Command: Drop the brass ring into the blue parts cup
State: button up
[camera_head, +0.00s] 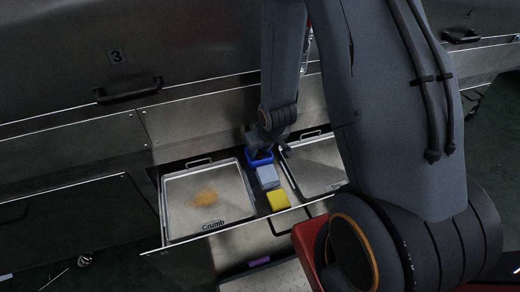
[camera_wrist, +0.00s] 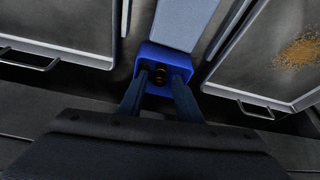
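The blue parts cup (camera_head: 260,160) stands between two metal trays in the head view. In the wrist view the cup (camera_wrist: 152,48) lies straight ahead of my gripper (camera_wrist: 160,80). My two fingers reach to the cup's opening and stand apart. A small brass-brown ring (camera_wrist: 159,70) shows between and beyond the fingertips, within the cup's outline. A dark gap seems to separate it from each finger. Its exact height in the cup is hard to tell. In the head view my arm hides the fingertips and the ring.
A grey-blue block (camera_head: 267,176) and a yellow block (camera_head: 279,200) line up in front of the cup. A tray marked "Crumb" (camera_head: 180,226) holds orange crumbs on the left. Another tray (camera_head: 318,178) lies on the right. The dryer's steel wall (camera_head: 205,112) rises close behind.

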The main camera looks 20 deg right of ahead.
jog(key=shift+r, duration=0.1)
jog(key=s+a+r+g+p, duration=0.1)
jog(key=s+r, duration=0.4)
jog(key=r, duration=0.6)
jog(key=s+a+r+g+p, duration=0.15)
jog(key=s+r, duration=0.25)
jog(key=r, duration=0.6)
jog(key=s+a+r+g, duration=0.2)
jog(key=s+a+r, duration=0.1)
jog(key=s+r, duration=0.6)
jog(key=shift+s+a+r, duration=0.25)
jog(key=shift+s+r, duration=0.15)
jog(key=shift+s, duration=0.4)
jog(key=d+r+m+p, duration=0.1)
jog(key=d+r+p, duration=0.4)
jog(key=p, duration=0.8)
jog(key=shift+s+d+r+h, duration=0.3)
jog(key=shift+d+r, duration=0.1)
jog(key=shift+r, duration=0.4)
